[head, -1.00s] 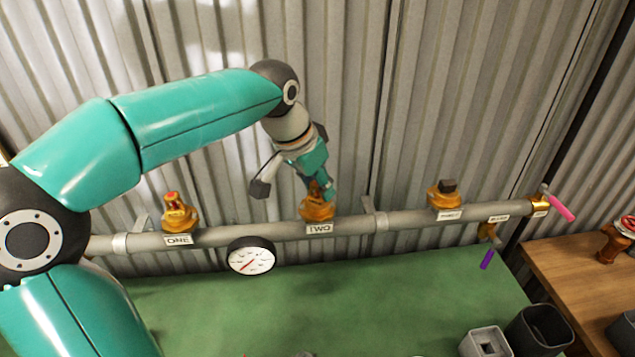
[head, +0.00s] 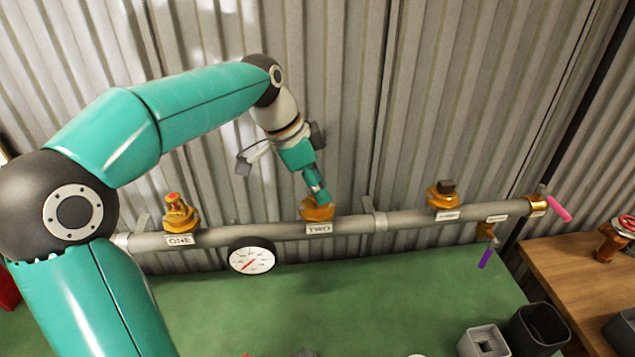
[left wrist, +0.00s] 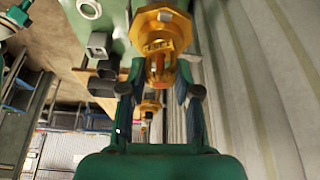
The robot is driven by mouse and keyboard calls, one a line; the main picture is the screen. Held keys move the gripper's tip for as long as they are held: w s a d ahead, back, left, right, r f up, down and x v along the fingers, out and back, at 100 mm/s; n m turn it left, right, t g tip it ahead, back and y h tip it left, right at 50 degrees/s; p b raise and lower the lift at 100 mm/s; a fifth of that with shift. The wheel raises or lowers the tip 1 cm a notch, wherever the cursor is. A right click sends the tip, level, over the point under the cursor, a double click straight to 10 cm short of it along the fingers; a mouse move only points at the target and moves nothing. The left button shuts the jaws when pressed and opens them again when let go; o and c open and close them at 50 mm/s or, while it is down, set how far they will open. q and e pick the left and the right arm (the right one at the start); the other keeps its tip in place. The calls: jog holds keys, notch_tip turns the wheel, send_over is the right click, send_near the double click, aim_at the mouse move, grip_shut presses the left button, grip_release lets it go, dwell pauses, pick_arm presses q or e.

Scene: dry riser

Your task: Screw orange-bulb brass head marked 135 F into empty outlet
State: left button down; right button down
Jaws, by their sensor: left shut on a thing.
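My left gripper (head: 317,190) is at the outlet labelled TWO, pointing down at its brass fitting (head: 317,211). In the left wrist view my left gripper (left wrist: 158,75) is shut on a brass head (left wrist: 157,58) with an orange part between its frame arms. This head is in line with the brass hex fitting (left wrist: 160,27) and appears to meet it. I cannot tell how deep it sits, and its marking is not readable. Outlet ONE carries a brass head (head: 174,208) with a red-orange part. My right gripper is not in view.
A grey pipe (head: 350,225) runs before a corrugated wall, with a white gauge (head: 251,260) below it. A dark-topped brass fitting (head: 443,194) stands further right. Pink (head: 559,209) and purple (head: 485,258) handles are at the right end. Grey bins (head: 484,341) stand at the lower right.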

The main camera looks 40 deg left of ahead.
pick_arm(q)
jog(key=c, duration=0.7)
grip_release()
jog(key=shift+d, duration=0.1)
jog(key=shift+c, duration=0.2)
jog(key=v, duration=1.2)
jog(key=shift+f, duration=0.1)
